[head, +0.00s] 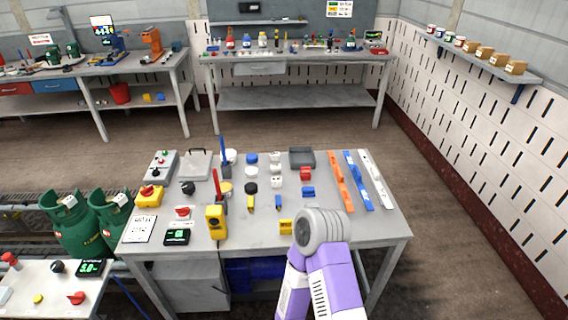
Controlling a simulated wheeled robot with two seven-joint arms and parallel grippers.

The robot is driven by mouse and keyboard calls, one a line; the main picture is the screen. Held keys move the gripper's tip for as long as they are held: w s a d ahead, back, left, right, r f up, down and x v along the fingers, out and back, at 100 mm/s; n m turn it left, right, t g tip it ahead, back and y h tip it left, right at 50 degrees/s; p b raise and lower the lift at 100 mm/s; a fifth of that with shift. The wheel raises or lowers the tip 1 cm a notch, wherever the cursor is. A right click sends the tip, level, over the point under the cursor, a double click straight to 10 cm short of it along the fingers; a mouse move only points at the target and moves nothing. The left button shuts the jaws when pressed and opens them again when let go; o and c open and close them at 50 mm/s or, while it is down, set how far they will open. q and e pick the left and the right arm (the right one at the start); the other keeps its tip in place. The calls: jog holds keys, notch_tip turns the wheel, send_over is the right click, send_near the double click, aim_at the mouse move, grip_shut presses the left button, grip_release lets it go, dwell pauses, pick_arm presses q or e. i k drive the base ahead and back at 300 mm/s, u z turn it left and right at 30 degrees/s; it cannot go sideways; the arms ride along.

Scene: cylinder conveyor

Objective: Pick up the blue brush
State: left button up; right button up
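A small blue item with a dark end (278,202) lies near the middle of the grey table (385,222) and looks like a brush, though it is too small to be sure. Neither gripper shows.
Orange (339,181), blue (359,181) and white (376,180) strips lie on the right side of the table. A yellow meter (216,221) stands front left. A grey tray (301,158) is at the back. Green gas cylinders (77,226) stand left of the table.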

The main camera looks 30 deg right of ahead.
aim_at(222, 142)
jog(key=z, duration=1)
jog(key=i, duration=1.05)
jog(key=u, duration=2.8)
jog(key=k, duration=0.8)
